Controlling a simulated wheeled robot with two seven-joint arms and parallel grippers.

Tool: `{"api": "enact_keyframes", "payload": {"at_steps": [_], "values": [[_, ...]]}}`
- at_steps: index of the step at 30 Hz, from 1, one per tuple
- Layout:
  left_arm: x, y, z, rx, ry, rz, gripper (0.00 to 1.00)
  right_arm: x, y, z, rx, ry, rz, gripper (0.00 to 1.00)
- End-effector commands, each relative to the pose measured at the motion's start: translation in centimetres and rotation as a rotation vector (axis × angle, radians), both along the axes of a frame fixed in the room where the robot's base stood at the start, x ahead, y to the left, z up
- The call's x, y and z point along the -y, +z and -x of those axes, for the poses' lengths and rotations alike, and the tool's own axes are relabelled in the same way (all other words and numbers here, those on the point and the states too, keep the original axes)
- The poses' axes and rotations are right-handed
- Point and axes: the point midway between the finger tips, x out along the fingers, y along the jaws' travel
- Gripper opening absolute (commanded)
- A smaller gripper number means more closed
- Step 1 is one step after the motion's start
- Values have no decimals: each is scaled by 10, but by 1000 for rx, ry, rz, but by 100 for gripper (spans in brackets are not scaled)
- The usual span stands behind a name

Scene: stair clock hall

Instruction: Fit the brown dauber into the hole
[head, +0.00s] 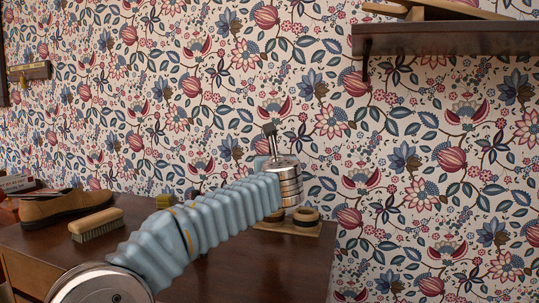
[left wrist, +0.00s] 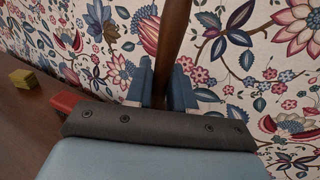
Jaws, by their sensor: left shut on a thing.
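The brown dauber shows in the left wrist view as a long brown shaft (left wrist: 174,34) running up out of the picture. My left gripper (left wrist: 162,82) is shut on it, one blue finger on each side. In the head view my left wrist stands over the right part of the table; its fingers and the dauber cannot be made out there. A wooden stand (head: 310,231) with dark round rings sits at the table's right end, just below the wrist, which hides part of it. I cannot tell which opening is the hole. My right gripper is not in view.
A brown shoe (head: 62,208), a brush (head: 97,226) and a small yellow block (head: 165,202) lie on the left of the dark table (head: 215,268). A wall shelf (head: 445,38) is at upper right. A red piece (left wrist: 66,101) shows in the wrist view.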

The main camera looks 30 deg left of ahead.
Motion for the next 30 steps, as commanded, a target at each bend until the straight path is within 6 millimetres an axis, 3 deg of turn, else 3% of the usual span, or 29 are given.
{"api": "enact_keyframes", "payload": {"at_steps": [17, 30], "values": [[0, 3, 2, 11, -37, -7, 0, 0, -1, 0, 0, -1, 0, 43], [1, -41, 1, 10, -35, -6, 0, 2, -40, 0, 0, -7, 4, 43]]}}
